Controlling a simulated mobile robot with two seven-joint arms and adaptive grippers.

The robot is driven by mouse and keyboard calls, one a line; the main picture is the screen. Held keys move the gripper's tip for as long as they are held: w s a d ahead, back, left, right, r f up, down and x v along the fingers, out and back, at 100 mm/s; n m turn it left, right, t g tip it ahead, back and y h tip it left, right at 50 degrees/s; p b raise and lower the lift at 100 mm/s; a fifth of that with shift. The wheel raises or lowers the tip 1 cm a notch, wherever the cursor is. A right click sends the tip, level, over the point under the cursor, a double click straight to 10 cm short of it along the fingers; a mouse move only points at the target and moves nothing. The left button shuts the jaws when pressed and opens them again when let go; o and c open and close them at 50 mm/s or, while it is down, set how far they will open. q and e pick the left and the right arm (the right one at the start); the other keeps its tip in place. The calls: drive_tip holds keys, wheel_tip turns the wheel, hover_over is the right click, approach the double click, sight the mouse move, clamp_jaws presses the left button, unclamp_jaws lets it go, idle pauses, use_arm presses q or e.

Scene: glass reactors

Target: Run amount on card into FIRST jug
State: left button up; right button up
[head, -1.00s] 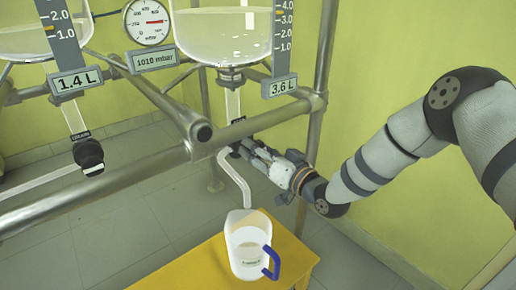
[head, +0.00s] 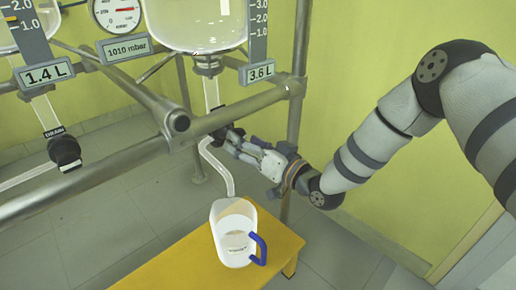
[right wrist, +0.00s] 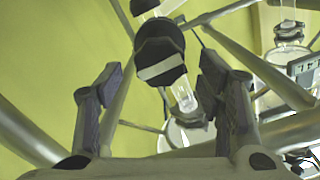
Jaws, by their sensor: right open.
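The clear jug (head: 232,228) with a blue handle (head: 259,249) stands upright under the bent outlet tube (head: 216,165) of the right glass reactor (head: 197,22). That reactor's display (head: 260,73) reads 3.6 L. My right gripper (head: 230,139) is at the drain valve below this reactor and hides most of it. In the right wrist view, my gripper (right wrist: 163,98) is open, and a black valve knob (right wrist: 160,50) with a white bar lies ahead between the fingers, apparently apart from them. No card is in view. My left gripper is not in view.
The jug stands on a yellow stool (head: 190,255). A left reactor with a 1.4 L display (head: 44,74) has its own black drain valve (head: 65,151). Metal frame tubes (head: 85,181) cross in front of the tiled floor. A pressure gauge (head: 117,12) hangs between the reactors.

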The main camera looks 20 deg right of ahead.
drive_tip(key=v, duration=0.9)
